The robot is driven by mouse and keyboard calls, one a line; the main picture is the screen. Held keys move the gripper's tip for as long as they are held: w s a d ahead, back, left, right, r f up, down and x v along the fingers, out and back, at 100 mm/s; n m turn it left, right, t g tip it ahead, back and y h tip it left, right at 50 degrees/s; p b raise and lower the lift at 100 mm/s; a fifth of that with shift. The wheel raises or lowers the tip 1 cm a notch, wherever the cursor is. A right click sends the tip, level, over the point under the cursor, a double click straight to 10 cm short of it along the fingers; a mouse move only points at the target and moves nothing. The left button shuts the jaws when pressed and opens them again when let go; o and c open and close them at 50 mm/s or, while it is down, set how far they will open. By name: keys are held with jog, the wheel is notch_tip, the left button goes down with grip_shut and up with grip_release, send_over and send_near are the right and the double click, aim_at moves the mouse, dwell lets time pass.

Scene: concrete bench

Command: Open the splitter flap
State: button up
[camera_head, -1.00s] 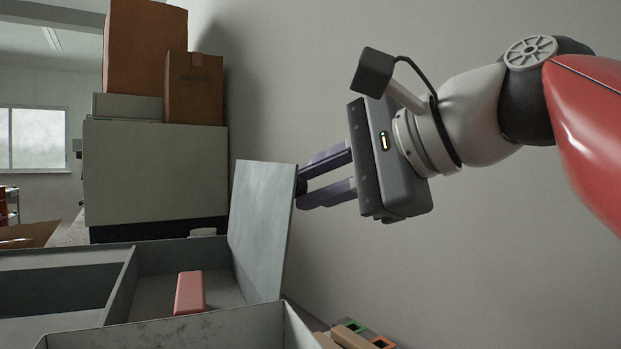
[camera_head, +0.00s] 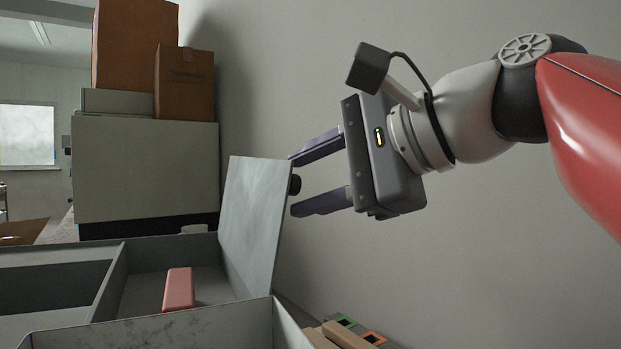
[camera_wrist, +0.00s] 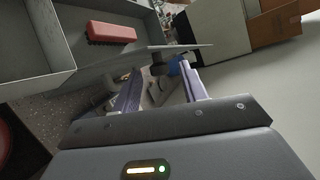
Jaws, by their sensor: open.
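The splitter flap (camera_head: 252,222) is a grey panel standing raised, leaning slightly outward, at the right side of a grey compartmented box (camera_head: 112,285). A dark round knob (camera_head: 295,184) sits on its right face near the upper edge. My gripper (camera_head: 293,185) is open, its two purple fingers pointing left at the flap on either side of the knob, apart from it. In the wrist view the flap (camera_wrist: 165,50) shows edge-on beyond the fingers of my gripper (camera_wrist: 158,70). The wrist view does not clearly show whether a finger touches the flap.
A pink-red block (camera_head: 179,289) lies in the box compartment beside the flap. Wooden and coloured pieces (camera_head: 350,335) lie below right of the box. A grey cabinet with cardboard boxes (camera_head: 185,82) stands behind. A plain wall is at the right.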

jog(key=v, duration=0.7)
jog(key=shift+d+p, duration=0.15)
jog(key=shift+p, duration=0.25)
jog(key=shift+s, duration=0.2)
